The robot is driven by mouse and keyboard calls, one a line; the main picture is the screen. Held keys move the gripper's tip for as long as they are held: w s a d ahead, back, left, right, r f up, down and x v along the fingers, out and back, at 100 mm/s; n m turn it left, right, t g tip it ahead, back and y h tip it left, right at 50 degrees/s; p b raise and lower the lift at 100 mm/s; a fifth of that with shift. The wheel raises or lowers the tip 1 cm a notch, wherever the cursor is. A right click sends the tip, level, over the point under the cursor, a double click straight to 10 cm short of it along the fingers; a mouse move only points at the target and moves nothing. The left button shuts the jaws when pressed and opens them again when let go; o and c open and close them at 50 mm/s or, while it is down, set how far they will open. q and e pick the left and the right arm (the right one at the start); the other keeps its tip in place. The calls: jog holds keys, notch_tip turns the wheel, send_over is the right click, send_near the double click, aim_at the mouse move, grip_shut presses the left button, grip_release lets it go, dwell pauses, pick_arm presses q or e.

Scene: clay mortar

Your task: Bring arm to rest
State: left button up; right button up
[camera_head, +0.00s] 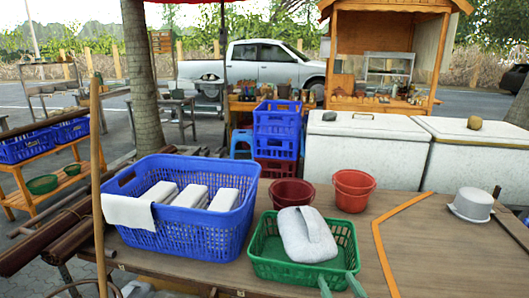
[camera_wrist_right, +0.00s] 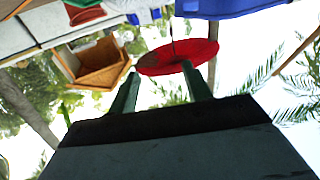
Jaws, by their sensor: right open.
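My right gripper (camera_head: 340,286) shows at the bottom edge of the head view. Its two green-grey fingers are apart with nothing between them, in front of the near right corner of the green basket (camera_head: 262,268). In the right wrist view the gripper (camera_wrist_right: 160,70) is also open and empty, and the scene appears upside down. My left gripper is not in view.
A wooden pole (camera_head: 97,190) rises at left. The table's right middle is fairly clear.

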jog(key=s+d+f+m+g+h, duration=0.2)
jog(key=s+d+f+g+h, duration=0.3)
jog(key=s, duration=0.3)
jog(key=s+d+f+n+g+y, duration=0.1)
jog(key=s+f+g, duration=0.3)
jog(key=s, duration=0.6)
jog(key=s+f+n+g+y, duration=0.1)
jog(key=s+f+g, duration=0.1)
jog(key=s+g, duration=0.5)
jog(key=s+f, duration=0.2)
jog(key=f, duration=1)
jog(key=s+f, duration=0.2)
jog(key=f, duration=1.1)
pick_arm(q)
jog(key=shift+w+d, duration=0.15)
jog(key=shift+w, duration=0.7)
pick_arm(e)
jog(key=s+d+f, duration=0.3)
jog(key=s+f, duration=1.2)
jog(key=shift+s+g, duration=0.15)
jog(key=shift+g, duration=0.25)
